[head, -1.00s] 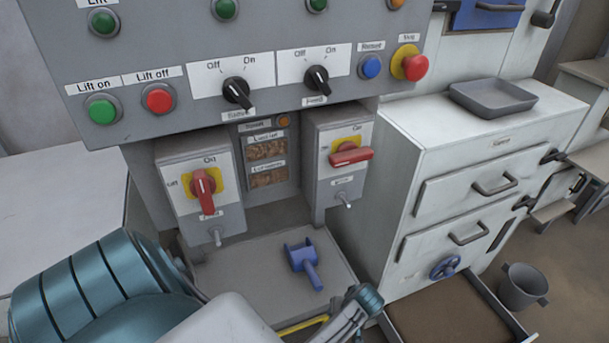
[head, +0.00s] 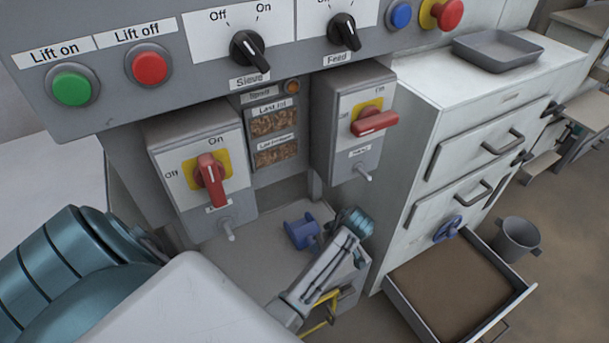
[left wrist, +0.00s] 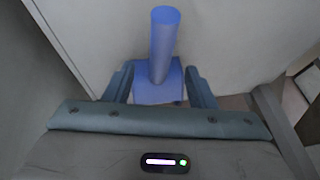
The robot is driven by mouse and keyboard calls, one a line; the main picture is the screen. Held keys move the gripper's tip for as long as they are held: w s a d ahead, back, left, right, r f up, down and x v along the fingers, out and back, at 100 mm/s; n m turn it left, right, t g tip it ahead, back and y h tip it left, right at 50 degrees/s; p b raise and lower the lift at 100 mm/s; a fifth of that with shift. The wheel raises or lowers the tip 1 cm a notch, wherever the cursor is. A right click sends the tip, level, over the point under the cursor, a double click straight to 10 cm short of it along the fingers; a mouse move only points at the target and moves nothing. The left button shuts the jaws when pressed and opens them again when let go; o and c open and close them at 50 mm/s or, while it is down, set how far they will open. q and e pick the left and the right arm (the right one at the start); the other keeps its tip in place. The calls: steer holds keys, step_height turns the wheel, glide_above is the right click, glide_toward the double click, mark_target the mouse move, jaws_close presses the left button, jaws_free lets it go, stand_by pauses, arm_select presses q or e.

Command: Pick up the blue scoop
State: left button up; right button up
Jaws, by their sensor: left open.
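The blue scoop (head: 301,232) lies on the grey shelf (head: 262,265) under the panel, its handle hidden behind my left gripper (head: 350,224) in the head view. In the left wrist view the scoop (left wrist: 164,45) shows its round handle pointing up the picture and a wider blue part between the two fingers of my left gripper (left wrist: 159,70). That gripper is open. Whether a finger touches the scoop, I cannot tell. My right gripper is not in view.
Two switch boxes with red handles, left (head: 200,180) and right (head: 352,125), hang above the shelf. A white cabinet (head: 405,210) with an open brown-bottomed drawer (head: 395,290) stands to the right. A grey bucket (head: 515,245) is on the floor.

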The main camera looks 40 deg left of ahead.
mark_target(311, 242)
arm_select(q)
steer(key=x, duration=0.4)
steer(key=shift+a+f+b, duration=0.2)
steer(key=shift+f+b, duration=0.1)
steer(key=shift+a+f, duration=0.25)
steer(key=shift+f, duration=0.25)
jaws_close()
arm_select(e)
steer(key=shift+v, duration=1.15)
arm_select(q)
steer(key=shift+r, duration=0.25)
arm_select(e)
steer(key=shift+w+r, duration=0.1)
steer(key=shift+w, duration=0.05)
